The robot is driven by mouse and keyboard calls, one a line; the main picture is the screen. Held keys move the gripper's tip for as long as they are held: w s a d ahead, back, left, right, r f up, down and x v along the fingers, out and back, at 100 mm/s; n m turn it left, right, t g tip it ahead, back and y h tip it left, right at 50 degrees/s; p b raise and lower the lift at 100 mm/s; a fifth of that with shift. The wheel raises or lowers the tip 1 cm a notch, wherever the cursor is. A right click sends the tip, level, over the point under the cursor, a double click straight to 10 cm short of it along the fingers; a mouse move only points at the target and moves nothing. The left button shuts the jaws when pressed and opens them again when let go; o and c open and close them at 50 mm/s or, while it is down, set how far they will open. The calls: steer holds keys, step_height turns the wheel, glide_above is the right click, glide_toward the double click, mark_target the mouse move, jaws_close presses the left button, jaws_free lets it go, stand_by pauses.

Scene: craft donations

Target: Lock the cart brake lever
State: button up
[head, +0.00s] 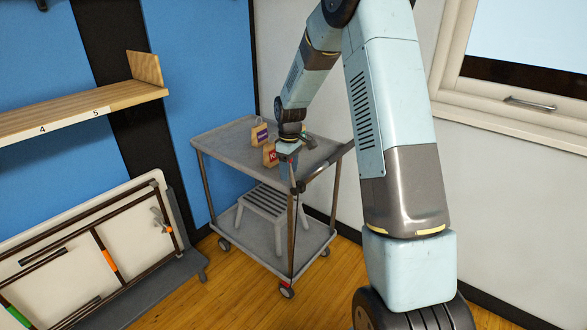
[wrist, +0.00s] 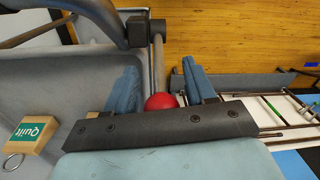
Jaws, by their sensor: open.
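The grey two-shelf cart (head: 228,142) stands by the blue wall in the head view. A red ball-shaped knob (wrist: 160,101), seemingly the brake lever's, shows at the cart's edge in the wrist view. Its lower part is hidden behind my gripper's dark crossbar. My gripper (wrist: 158,78) is open, with one blue finger on each side of the knob. I cannot tell whether either finger touches it. In the head view my gripper (head: 289,158) is at the cart's near corner, and the knob is not clearly visible there.
Small wooden signs stand on the cart top, one reading "Quilt" (wrist: 33,133). The push handle (head: 325,165) is close to my gripper. A grey slatted stool (head: 265,200) is on the lower shelf. A wall shelf (head: 80,113) and a leaning panel (head: 95,255) are at left.

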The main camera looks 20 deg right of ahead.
jaws_close()
stand_by(0.4)
